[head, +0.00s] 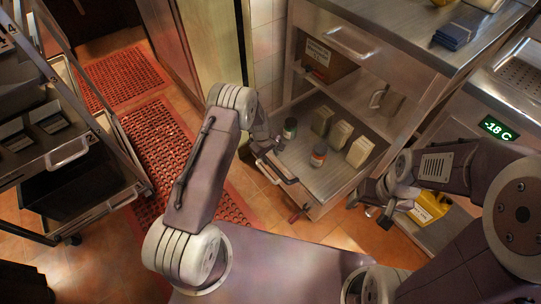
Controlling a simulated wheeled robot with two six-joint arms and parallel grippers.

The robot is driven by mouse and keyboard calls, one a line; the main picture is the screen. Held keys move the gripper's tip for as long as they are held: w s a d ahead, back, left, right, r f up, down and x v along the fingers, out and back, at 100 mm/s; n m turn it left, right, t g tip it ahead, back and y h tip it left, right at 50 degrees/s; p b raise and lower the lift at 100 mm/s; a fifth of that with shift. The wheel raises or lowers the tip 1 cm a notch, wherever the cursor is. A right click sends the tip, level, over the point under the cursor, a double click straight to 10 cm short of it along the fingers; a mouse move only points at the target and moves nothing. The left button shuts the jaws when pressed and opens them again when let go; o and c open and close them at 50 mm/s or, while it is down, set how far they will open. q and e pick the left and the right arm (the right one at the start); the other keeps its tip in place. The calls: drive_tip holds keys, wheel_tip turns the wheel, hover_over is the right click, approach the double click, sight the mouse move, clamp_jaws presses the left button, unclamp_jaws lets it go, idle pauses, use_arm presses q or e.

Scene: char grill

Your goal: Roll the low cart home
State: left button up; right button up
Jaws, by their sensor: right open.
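A low steel unit with a flat deck (296,163) stands at the counter's lower level and looks like the low cart. It carries bottles (290,128) and several cartons (340,134). A bar handle (272,173) shows on its near left edge, and a small red part (296,214) sits low at its front corner. My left gripper (268,146) is beside the deck's left edge, just above the handle; its jaws are too small to read. My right gripper (371,203) is open and empty in front of the unit's right side. The wheels are not clearly visible.
A wheeled rack (88,139) with dark bins stands at left beside red perforated mats (160,150). A steel counter (420,35) rises above the deck. A yellow item (431,208) lies low at right.

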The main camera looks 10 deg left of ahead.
use_arm(q)
wheel_tip(320, 180, up, 7)
drive_tip(key=s+p, duration=0.1)
drive_tip(key=p, duration=0.4)
drive_tip(key=shift+a+p, duration=0.4)
drive_tip(key=shift+a, duration=0.05)
use_arm(e)
wheel_tip(320, 180, up, 6)
drive_tip(key=shift+r, duration=0.2)
use_arm(q)
drive_tip(key=shift+s+r, duration=0.1)
use_arm(e)
drive_tip(key=shift+r, duration=0.1)
